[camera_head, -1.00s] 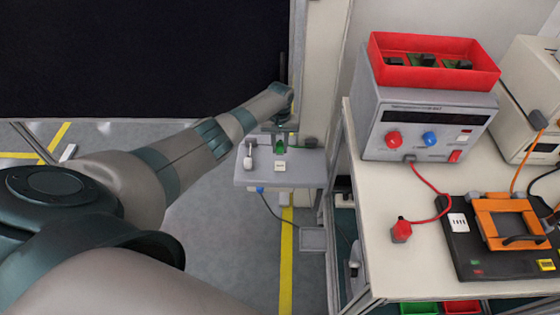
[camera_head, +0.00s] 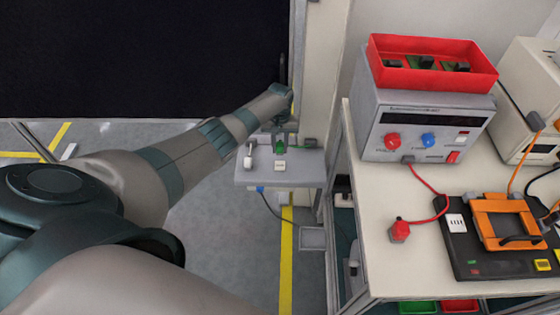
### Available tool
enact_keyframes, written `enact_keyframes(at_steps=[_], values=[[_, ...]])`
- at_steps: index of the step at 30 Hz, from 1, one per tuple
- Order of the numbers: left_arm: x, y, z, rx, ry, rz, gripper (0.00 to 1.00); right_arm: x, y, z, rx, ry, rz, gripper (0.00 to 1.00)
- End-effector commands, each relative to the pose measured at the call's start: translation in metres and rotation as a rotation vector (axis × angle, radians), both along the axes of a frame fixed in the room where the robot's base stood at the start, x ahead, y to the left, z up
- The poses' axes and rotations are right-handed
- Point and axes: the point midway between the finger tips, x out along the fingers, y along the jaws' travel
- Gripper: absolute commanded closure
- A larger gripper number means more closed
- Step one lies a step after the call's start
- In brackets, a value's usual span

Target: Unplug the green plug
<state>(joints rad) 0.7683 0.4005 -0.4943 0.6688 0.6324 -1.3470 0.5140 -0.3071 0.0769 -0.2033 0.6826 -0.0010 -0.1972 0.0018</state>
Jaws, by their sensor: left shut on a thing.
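The green plug (camera_head: 280,144) is at the grey panel (camera_head: 305,174) beside the pale post, near the middle of the head view. My left arm reaches in from the left, and my left gripper (camera_head: 280,134) is over the plug and shut on it. The fingertips are small and partly hidden behind the wrist, and I cannot tell how deep the plug sits in the panel. My right gripper is not in view.
A white plug-like part (camera_head: 248,156) and a small white label (camera_head: 280,165) are on the panel. To the right, a pale bench (camera_head: 370,240) carries a power supply (camera_head: 427,120), a red bin (camera_head: 432,83) and an orange-framed fixture (camera_head: 505,222). A dark screen fills the upper left.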

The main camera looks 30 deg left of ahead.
Motion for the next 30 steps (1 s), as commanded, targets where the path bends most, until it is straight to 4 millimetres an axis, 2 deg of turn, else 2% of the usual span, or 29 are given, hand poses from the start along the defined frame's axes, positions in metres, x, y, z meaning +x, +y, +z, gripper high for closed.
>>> enact_keyframes(at_steps=[14, 23, 30], values=[[0.005, -0.010, 0.000, -0.002, -0.001, -0.001, 1.00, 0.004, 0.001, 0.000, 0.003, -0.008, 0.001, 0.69], [0.015, -0.031, 0.000, -0.002, -0.001, 0.000, 1.00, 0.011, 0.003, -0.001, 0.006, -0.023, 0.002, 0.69], [0.023, -0.049, -0.001, -0.002, 0.000, 0.000, 1.00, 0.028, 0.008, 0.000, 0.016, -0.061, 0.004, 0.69]])
